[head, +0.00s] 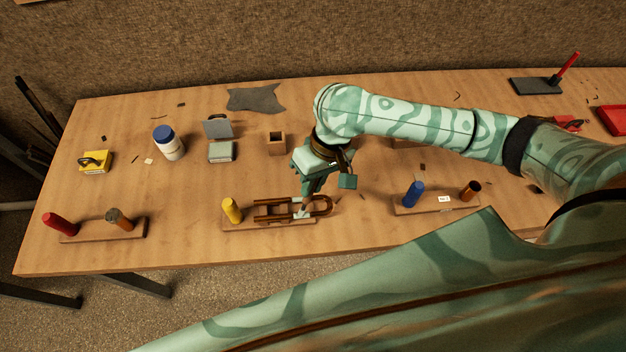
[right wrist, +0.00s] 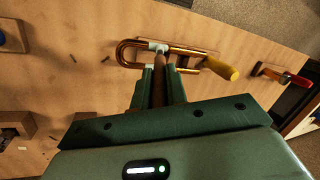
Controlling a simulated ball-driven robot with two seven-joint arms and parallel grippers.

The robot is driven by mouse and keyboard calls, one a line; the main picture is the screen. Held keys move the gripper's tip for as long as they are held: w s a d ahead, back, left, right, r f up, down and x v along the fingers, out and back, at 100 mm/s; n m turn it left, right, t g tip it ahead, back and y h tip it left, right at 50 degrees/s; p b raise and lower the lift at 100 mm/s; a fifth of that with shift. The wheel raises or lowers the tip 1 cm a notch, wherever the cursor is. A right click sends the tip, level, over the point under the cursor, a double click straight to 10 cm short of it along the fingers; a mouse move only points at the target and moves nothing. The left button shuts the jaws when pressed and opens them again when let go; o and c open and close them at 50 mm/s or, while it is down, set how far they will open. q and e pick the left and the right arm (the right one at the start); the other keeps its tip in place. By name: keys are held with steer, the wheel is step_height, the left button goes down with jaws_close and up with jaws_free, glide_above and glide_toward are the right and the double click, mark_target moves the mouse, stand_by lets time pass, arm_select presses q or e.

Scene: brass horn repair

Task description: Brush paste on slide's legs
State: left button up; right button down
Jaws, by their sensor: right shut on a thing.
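The slide (head: 277,217) is a copper-coloured U of two parallel legs, lying on a wooden stand with a yellow-handled peg (head: 232,210) at its left end. The slide also shows in the right wrist view (right wrist: 125,52), its bow to the left. My right gripper (head: 307,190) is shut on a brown-handled brush (right wrist: 159,85) pointing at the slide. The brush's pale tip is at the legs near the bow; a firm touch cannot be told. Pale patches show there, and tip and paste are hard to separate. My left gripper is out of view.
An open grey tin (head: 221,152), a blue-capped white bottle (head: 170,146) and a small wooden holder (head: 277,142) stand behind the slide. Similar stands hold a red peg (head: 60,224) at left and a blue peg (head: 413,193) at right. A grey cloth (head: 256,98) lies behind.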

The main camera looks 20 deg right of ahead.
steer(key=shift+s+f+p, duration=0.1)
steer(key=shift+f+p, duration=0.1)
steer(key=shift+p, duration=0.35)
stand_by(1.5)
step_height(320, 180, up, 4)
steer(key=p, duration=0.5)
steer(key=shift+f, duration=0.1)
step_height(320, 180, up, 4)
steer(key=p, duration=0.5)
steer(key=shift+f+p, duration=0.25)
steer(key=shift+p, duration=0.15)
